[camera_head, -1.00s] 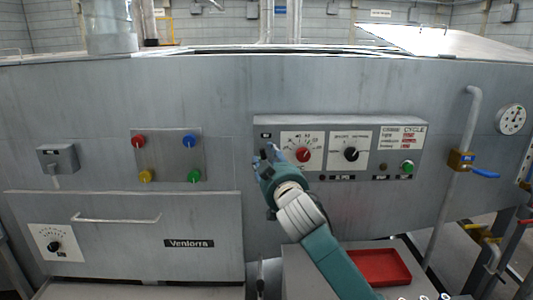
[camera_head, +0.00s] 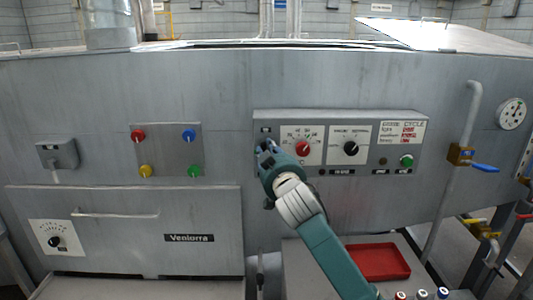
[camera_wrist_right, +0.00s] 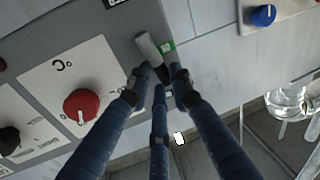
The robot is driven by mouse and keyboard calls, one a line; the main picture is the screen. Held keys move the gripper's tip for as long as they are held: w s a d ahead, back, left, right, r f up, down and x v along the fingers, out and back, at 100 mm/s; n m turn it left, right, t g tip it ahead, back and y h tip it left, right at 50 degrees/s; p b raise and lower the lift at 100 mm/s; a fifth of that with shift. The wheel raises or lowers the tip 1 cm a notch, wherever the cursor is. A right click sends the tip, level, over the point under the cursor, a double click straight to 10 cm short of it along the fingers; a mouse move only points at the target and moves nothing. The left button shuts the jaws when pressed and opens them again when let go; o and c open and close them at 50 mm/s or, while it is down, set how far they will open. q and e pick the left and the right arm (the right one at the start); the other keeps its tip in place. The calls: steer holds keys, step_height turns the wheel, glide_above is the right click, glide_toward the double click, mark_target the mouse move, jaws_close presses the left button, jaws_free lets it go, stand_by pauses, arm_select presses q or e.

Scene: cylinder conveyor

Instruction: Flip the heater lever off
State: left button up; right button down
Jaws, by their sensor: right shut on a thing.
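The heater lever, a small light-grey handle (camera_wrist_right: 149,48), shows in the right wrist view beside a green mark (camera_wrist_right: 168,47) at the edge of the control panel. In the head view the gripper hides it at the panel's left end, below a small dark label (camera_head: 266,130). My right gripper (camera_head: 266,148) is against that end of the panel. Its blue fingers (camera_wrist_right: 156,82) close in around the lower end of the lever and are shut on it. The exact contact is partly hidden by the fingers. My left gripper is not in view.
The control panel (camera_head: 316,117) carries a red knob (camera_head: 302,148), a black knob (camera_head: 351,149) and a green button (camera_head: 406,161). Four-colour button plate (camera_head: 166,152) is to the left. A red tray (camera_head: 378,262) and a pipe with a blue-handled valve (camera_head: 484,167) are to the right.

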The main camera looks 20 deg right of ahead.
steer(key=shift+s+d+m+b, duration=0.1)
steer(key=shift+d+m+b, duration=0.25)
steer(key=shift+m, duration=0.65)
steer(key=c, duration=1.5)
jaws_free()
steer(key=shift+c, duration=0.2)
steer(key=s+a, duration=0.1)
steer(key=s, duration=1.1)
steer(key=shift+f, duration=0.35)
steer(key=shift+f, duration=0.1)
